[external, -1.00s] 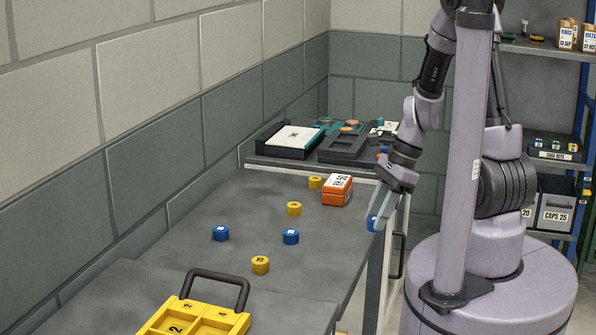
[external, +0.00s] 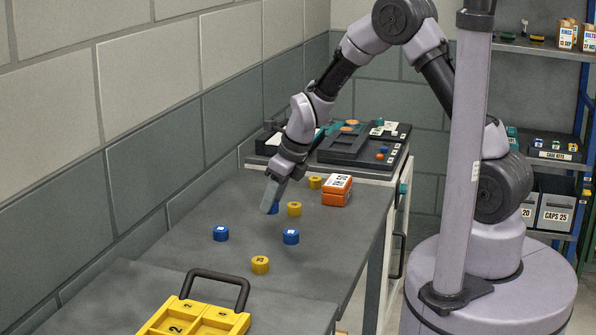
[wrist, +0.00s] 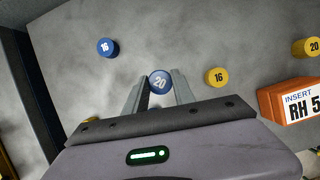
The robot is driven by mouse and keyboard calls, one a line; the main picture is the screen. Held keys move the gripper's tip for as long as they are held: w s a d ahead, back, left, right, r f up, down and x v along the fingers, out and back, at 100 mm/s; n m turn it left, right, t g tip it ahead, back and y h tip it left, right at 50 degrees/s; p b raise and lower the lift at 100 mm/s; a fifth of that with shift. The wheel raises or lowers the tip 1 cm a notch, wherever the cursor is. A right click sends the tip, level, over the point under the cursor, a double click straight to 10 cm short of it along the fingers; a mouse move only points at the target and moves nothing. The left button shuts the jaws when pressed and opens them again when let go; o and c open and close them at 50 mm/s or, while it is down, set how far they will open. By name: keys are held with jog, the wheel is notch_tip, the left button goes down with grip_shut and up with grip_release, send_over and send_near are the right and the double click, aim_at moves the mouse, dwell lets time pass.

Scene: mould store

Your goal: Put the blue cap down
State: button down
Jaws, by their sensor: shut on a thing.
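My gripper (external: 271,207) is low over the grey bench, its fingers pointing down. It is shut on a blue cap (wrist: 160,80) marked 20, gripped between the fingertips in the wrist view. In the external view a little of this blue cap (external: 275,209) shows beside the fingers. I cannot tell whether its underside touches the bench. Two other blue caps (external: 220,233) (external: 291,236) stand on the bench nearer the camera. The wrist view shows a blue cap marked 16 (wrist: 108,47), apart from my fingers.
Yellow caps (external: 294,208) (external: 315,182) (external: 260,264) stand around. An orange insert box (external: 337,190) is to the right. A yellow tray with a dark handle (external: 195,318) sits at the front. Dark trays (external: 360,145) are at the back. Bare bench lies left of my gripper.

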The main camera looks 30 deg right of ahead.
jog(key=b, duration=0.1)
send_over(238, 216)
jog(key=s, duration=0.1)
jog(key=shift+s+d+f, duration=0.15)
jog(key=shift+d+f, duration=0.3)
jog(key=shift+f, duration=0.15)
notch_tip(238, 216, down, 4)
jog(key=shift+r+b, duration=0.2)
jog(key=shift+b, duration=0.95)
jog(key=shift+r, duration=0.1)
jog(key=c, duration=1.1)
grip_release()
jog(key=shift+o, duration=0.2)
